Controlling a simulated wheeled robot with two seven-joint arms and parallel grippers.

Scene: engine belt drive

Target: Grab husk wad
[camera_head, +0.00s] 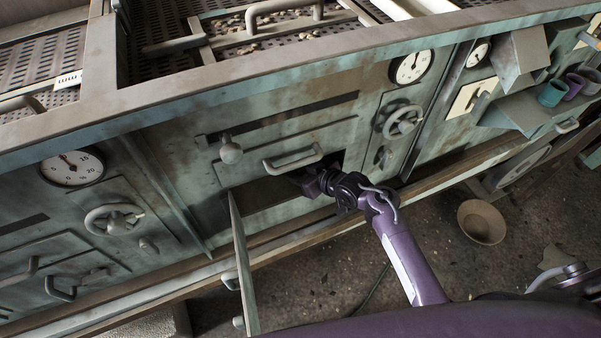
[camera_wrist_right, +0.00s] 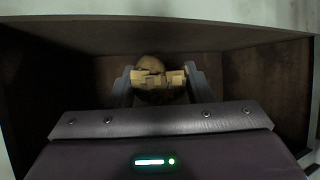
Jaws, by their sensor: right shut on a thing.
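The gripper is inside a dark box-like compartment (camera_wrist_right: 262,85). In the head view my purple right arm reaches into this low opening (camera_head: 265,195) in the green machine front, so the fingers and wad are hidden there. My left gripper is not seen.
An open door panel (camera_head: 243,268) stands out from the opening's left side. A handle (camera_head: 292,160) and a knob (camera_head: 230,150) project above the opening. A handwheel (camera_head: 401,120) is to the right. A tan bowl (camera_head: 482,222) sits on the floor at the right.

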